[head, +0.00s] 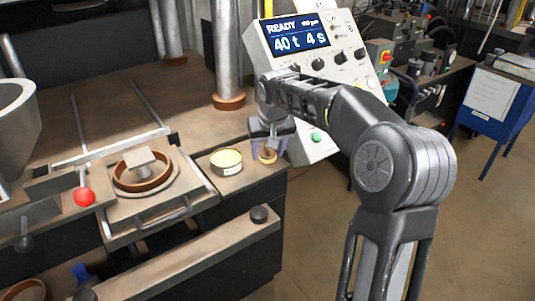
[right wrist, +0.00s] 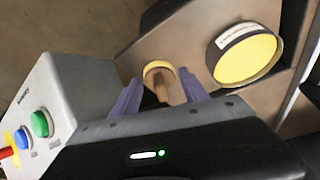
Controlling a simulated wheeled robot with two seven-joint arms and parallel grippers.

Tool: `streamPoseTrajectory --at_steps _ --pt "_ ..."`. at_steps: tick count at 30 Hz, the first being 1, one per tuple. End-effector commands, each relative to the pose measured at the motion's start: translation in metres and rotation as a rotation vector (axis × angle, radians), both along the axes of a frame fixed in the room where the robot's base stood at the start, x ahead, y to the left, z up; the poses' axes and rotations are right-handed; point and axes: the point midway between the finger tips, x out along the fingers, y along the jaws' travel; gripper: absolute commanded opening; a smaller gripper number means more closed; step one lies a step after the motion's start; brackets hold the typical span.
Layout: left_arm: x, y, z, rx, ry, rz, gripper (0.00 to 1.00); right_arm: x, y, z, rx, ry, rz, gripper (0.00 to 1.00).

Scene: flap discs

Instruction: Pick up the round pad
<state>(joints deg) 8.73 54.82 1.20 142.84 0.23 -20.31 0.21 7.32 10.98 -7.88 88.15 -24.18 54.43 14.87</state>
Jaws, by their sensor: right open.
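The round pad (head: 267,157) is a small pale-yellow disc with a brown wooden-looking handle, at the right end of the bench ledge. It also shows in the right wrist view (right wrist: 157,68), with the brown handle rising toward my gripper. My right gripper (head: 269,150) is open above the pad. In the right wrist view its two purple fingers (right wrist: 160,94) stand apart on either side of the handle, and I cannot tell whether they touch it. Part of the pad is hidden by the fingers in the head view. My left gripper is not in view.
A round tin (head: 227,162) with a yellow top and white label stands just left of the pad. A brown ring mould (head: 125,184) with a grey block lies further left. A control panel (head: 330,62) with buttons stands close behind my right gripper. A red-knobbed lever (head: 84,197) is at left.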

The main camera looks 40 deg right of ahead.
Motion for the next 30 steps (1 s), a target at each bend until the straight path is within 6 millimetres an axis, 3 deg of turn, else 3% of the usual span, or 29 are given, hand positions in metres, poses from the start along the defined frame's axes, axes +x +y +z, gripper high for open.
streamPoseTrajectory --at_steps 3,22,30 --pt "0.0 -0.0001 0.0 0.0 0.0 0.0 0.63 0.0 0.0 0.0002 0.0 0.0 0.0 0.52" --pt "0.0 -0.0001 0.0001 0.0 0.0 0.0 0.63 0.0 0.0 0.0004 0.0 -0.001 0.0 0.0" --pt "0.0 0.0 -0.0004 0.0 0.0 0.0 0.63 0.0002 0.0 0.0017 0.0 -0.001 0.0 0.0"
